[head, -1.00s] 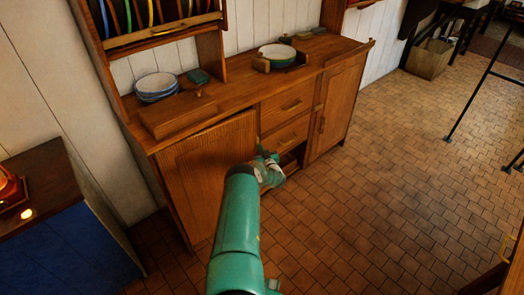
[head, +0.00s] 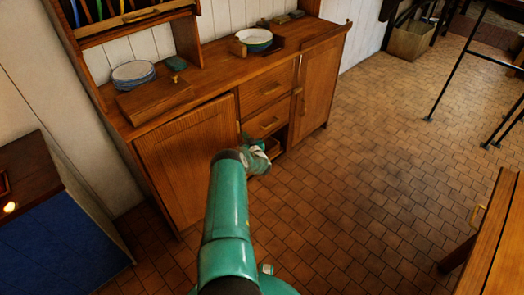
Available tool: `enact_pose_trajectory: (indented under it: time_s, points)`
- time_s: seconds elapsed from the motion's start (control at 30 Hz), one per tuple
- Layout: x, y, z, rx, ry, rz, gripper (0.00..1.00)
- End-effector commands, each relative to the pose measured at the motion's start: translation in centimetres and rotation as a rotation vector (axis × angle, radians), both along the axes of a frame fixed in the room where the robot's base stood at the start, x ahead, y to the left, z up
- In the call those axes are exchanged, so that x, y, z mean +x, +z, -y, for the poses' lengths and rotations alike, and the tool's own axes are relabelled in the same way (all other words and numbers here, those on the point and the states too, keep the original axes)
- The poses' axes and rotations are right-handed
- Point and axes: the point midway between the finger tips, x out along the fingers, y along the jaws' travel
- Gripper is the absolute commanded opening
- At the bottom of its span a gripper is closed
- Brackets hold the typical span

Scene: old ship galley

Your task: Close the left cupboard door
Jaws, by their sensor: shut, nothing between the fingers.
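The left cupboard door (head: 190,158) is a brown wooden panel on the left of the wooden sideboard (head: 205,92). It looks slightly ajar, with a dark gap along its top and its right edge standing out a little. My green arm reaches up from the bottom of the head view. My gripper (head: 246,138) is at the right edge of this door, below the drawers. It is shut with nothing in it. I cannot tell whether it touches the door. My arm hides the lower right part of the door.
Two drawers (head: 268,105) and an open lower space (head: 273,146) lie right of the door. The right cupboard door (head: 318,90) looks shut. A blue-sided unit (head: 60,240) stands at the left. A wooden piece (head: 490,250) stands at the lower right. The tiled floor between is clear.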

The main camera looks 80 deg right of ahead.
Motion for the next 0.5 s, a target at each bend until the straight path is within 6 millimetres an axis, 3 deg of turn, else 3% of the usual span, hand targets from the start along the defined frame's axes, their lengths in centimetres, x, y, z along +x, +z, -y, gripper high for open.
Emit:
enact_pose_trajectory:
  time_s: [0.13,0.5]
  points:
    - [0.5,0.0,-0.2,0.000,0.002,0.000,0.00]
    - [-4.2,0.0,-4.3,0.001,0.000,0.000,0.00]
